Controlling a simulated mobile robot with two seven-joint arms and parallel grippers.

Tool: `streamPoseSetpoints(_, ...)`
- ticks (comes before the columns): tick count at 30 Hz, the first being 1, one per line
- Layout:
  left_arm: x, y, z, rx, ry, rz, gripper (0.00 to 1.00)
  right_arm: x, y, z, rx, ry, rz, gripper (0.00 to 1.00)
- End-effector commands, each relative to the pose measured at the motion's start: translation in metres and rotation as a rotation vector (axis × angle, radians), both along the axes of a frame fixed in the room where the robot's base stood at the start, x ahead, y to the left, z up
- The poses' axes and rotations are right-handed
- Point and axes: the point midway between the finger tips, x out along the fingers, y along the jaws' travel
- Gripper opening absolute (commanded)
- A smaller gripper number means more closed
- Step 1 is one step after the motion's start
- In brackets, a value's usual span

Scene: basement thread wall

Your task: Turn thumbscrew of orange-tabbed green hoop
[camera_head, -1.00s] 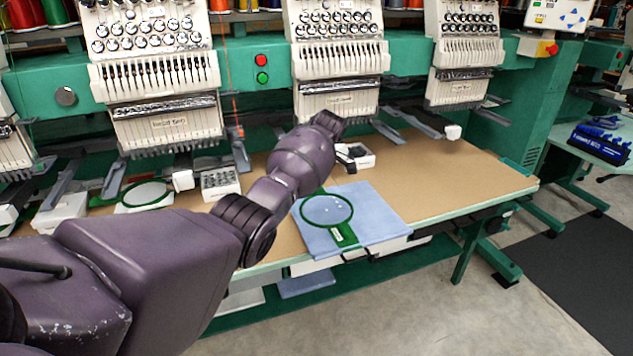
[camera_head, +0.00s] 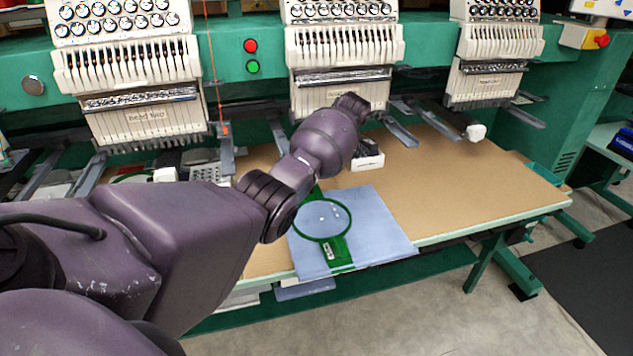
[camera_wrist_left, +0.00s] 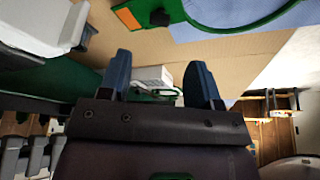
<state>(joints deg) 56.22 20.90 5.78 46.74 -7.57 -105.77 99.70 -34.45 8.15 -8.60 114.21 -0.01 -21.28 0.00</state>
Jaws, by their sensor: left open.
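A green hoop (camera_head: 323,238) lies on a folded blue cloth (camera_head: 382,228) at the bench's front edge, with a green labelled bracket on its near side. In the left wrist view, the green hoop (camera_wrist_left: 215,22) shows at the top, with an orange tab (camera_wrist_left: 128,18) and a small dark round knob, seemingly the thumbscrew (camera_wrist_left: 159,17). In the head view my forearm hides or blocks the tab side. My left gripper (camera_wrist_left: 162,78) has two blue fingers spread apart, empty, and apart from the knob. My right gripper is not in view.
Embroidery machine heads (camera_head: 345,60) hang over the brown bench (camera_head: 450,190). A small white box (camera_head: 369,161) stands behind the cloth. Grey arms jut out below the heads. Another green hoop (camera_head: 130,178) is mostly hidden behind my arm.

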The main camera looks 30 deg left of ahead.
Motion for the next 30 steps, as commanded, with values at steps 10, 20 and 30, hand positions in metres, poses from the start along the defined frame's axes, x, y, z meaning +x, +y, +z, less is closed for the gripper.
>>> streamPoseSetpoints(10,-0.008,0.022,-0.059,0.001,0.007,0.0,0.57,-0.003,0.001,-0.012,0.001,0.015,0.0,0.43)
streamPoseSetpoints(20,-0.011,0.033,-0.086,0.0,0.003,-0.001,0.57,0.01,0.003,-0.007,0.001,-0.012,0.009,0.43)
streamPoseSetpoints(30,-0.011,0.034,-0.088,0.001,0.002,-0.001,0.57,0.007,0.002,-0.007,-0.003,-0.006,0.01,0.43)
